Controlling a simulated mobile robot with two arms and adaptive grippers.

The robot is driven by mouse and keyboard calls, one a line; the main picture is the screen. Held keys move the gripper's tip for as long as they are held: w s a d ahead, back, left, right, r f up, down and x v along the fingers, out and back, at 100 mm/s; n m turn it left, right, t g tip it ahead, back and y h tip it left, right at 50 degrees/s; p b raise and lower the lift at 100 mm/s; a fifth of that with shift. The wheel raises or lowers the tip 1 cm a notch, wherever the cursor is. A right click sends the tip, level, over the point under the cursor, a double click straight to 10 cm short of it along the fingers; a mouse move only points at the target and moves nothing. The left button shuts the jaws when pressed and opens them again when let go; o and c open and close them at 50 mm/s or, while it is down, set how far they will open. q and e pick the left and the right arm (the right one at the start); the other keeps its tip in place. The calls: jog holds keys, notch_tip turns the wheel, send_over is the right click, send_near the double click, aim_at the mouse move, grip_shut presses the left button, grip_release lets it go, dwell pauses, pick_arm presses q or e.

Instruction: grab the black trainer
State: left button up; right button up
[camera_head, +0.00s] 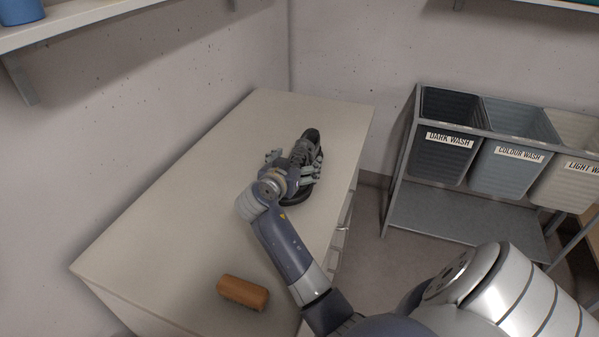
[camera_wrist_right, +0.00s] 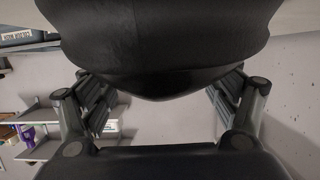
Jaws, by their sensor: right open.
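The black trainer (camera_head: 308,150) lies on the pale cabinet top, towards its far right edge. My right gripper (camera_head: 290,164) is at the trainer, and its wrist hides part of the shoe in the head view. In the right wrist view the black trainer (camera_wrist_right: 160,45) fills the upper middle, very close. The fingers of my right gripper (camera_wrist_right: 160,108) stand apart, one on each side of the shoe's dark end. Whether they touch it I cannot tell. My left gripper is not in view.
A brown brush (camera_head: 243,292) lies near the front of the cabinet top (camera_head: 170,215). A rack with the dark wash bin (camera_head: 445,135), colour wash bin (camera_head: 515,158) and light wash bin (camera_head: 572,180) stands to the right. The cabinet's left side is clear.

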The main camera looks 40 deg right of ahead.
jog(key=shift+a, duration=0.1)
jog(key=c, duration=1.5)
jog(key=shift+r, duration=0.15)
jog(key=shift+c, duration=0.4)
